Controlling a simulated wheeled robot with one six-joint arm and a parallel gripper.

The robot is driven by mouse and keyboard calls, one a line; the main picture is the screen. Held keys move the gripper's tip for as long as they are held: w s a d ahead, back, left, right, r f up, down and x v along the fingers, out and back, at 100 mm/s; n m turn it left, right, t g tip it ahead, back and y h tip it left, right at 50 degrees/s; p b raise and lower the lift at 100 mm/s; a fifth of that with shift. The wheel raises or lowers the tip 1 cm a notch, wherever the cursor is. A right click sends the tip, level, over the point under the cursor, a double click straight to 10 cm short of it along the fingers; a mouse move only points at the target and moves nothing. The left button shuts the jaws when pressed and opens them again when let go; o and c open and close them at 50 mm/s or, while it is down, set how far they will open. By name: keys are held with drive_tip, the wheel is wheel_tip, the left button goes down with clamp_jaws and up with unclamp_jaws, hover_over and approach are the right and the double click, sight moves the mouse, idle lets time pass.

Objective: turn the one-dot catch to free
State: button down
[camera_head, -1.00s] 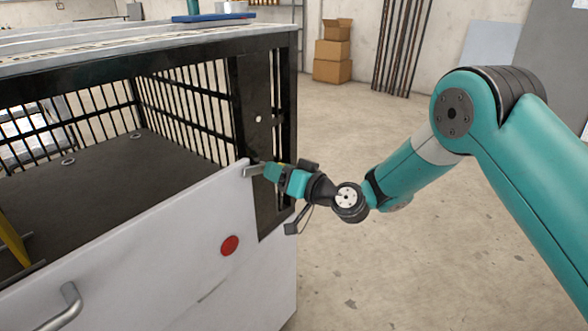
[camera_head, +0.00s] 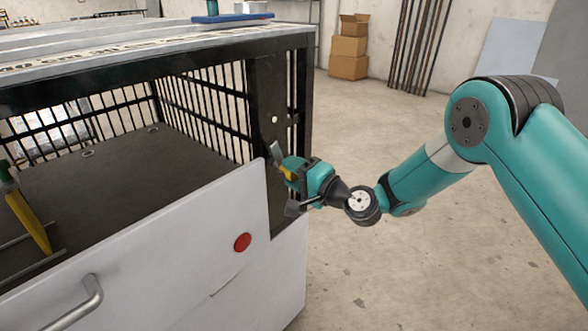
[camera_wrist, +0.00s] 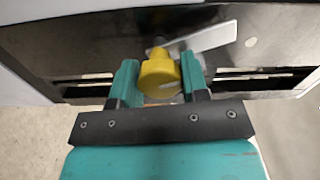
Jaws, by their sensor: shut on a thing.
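The one-dot catch has a grey metal lever (camera_head: 276,152) and a yellow knob (camera_head: 289,174), on the dark post at the right end of the white front panel. One pale dot (camera_head: 275,119) marks the post above the lever. The lever stands steeply tilted, its free end up toward the dot. My gripper (camera_head: 292,170) is shut on the knob. In the wrist view the knob (camera_wrist: 160,76) sits between my two teal fingers, with the lever (camera_wrist: 208,37) reaching right toward the dot (camera_wrist: 251,42). My fingers hide part of the catch in the head view.
The white panel (camera_head: 170,245) with a red disc (camera_head: 242,242) and a handle (camera_head: 82,303) closes the lower front of the barred cage. A yellow-and-green part (camera_head: 27,215) stands inside at left. Cardboard boxes (camera_head: 349,52) are far back. The floor right of the cage is clear.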

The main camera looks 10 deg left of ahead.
drive_tip(key=shift+m+p, duration=0.6)
drive_tip(key=shift+m, duration=1.4)
drive_tip(key=shift+f, duration=0.1)
drive_tip(key=c, duration=0.6)
unclamp_jaws()
drive_tip(key=shift+d, duration=0.1)
drive_tip(key=b+v, duration=1.3)
drive_tip(key=v, duration=0.4)
drive_tip(key=shift+s+d+b, duration=0.1)
drive_tip(key=shift+s+b, duration=0.05)
drive_tip(key=shift+b, duration=0.2)
